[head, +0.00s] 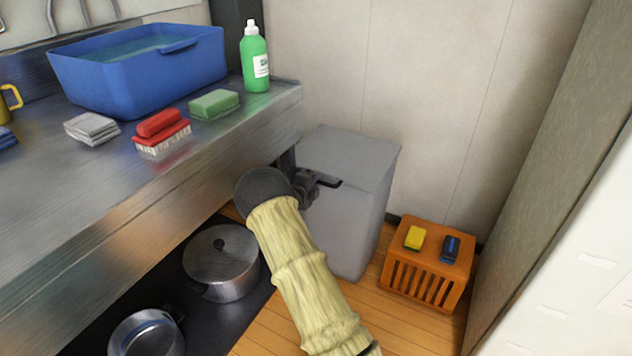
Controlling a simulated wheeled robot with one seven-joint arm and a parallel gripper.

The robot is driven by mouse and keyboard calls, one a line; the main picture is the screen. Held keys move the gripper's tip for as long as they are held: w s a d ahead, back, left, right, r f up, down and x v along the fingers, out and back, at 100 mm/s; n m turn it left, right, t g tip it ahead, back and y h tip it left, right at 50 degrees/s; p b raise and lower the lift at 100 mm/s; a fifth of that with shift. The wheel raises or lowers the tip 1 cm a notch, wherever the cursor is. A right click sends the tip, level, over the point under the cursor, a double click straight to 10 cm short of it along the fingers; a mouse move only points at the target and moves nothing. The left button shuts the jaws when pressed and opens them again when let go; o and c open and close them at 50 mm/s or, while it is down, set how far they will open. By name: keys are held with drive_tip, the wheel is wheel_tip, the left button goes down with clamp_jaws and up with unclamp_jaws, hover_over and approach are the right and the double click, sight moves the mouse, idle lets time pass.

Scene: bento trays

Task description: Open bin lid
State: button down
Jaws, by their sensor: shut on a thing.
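A grey bin (345,235) stands on the floor beside the counter's right end. Its grey lid (355,150) lies flat on top and looks closed. A small dark handle (328,181) is at the lid's front edge. My gripper (317,183) is at this front edge, shut on the handle. My wrist hides part of the bin's left side, and the fingertips are small and dark against the handle, so their exact hold is hard to see.
A steel counter (60,190) with a blue basin (150,85) and a green bottle (254,60) is close on the left. Pots (222,265) stand beneath it. An orange crate (425,285) stands right of the bin. A wall (440,110) is behind.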

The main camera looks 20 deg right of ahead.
drive_tip(key=r+p, duration=0.1)
drive_tip(key=r, duration=0.1)
drive_tip(key=r+p, duration=0.1)
drive_tip(key=r, duration=0.1)
drive_tip(key=shift+w+d+r, duration=0.1)
drive_tip(key=shift+d+r, duration=0.1)
drive_tip(key=shift+r, duration=0.1)
drive_tip(key=shift+f, duration=0.1)
drive_tip(key=c, duration=1.6)
unclamp_jaws()
drive_tip(key=shift+o, duration=0.2)
drive_tip(key=shift+a, duration=0.3)
drive_tip(key=p+v, duration=0.4)
drive_tip(key=v, duration=1.3)
drive_tip(key=shift+f, duration=0.1)
drive_tip(key=shift+d, duration=0.1)
